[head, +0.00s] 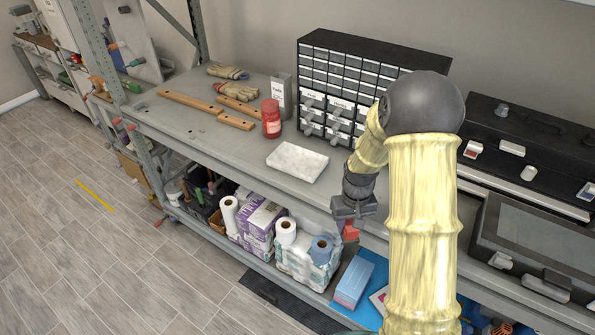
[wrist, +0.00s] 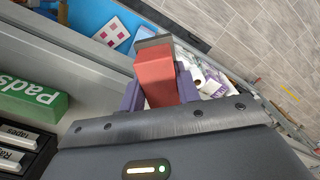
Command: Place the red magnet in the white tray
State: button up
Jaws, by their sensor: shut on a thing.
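The red magnet (wrist: 155,78), a red block with a grey end, is held between the purple fingers of my gripper (wrist: 160,95) in the wrist view. In the head view, a bit of the red magnet (head: 351,231) shows below my gripper (head: 347,223), which points down near the front edge of the upper shelf. The white tray (head: 297,161) lies flat on the upper shelf, to the left of and behind my gripper, apart from it. It looks empty. I do not make out the tray in the wrist view.
A black drawer cabinet (head: 345,75) stands behind my arm. Wooden bars (head: 190,103) and gloves lie farther left. Paper rolls (head: 286,231) and a blue box (head: 354,283) are on the lower shelf.

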notch_tip(320, 180, down, 12)
jog(key=w+m+b, duration=0.2)
jog(key=b, duration=0.1)
jog(key=shift+w+d+r, duration=0.2)
jog(key=shift+w+d, duration=0.1)
jog(key=shift+w, duration=0.05)
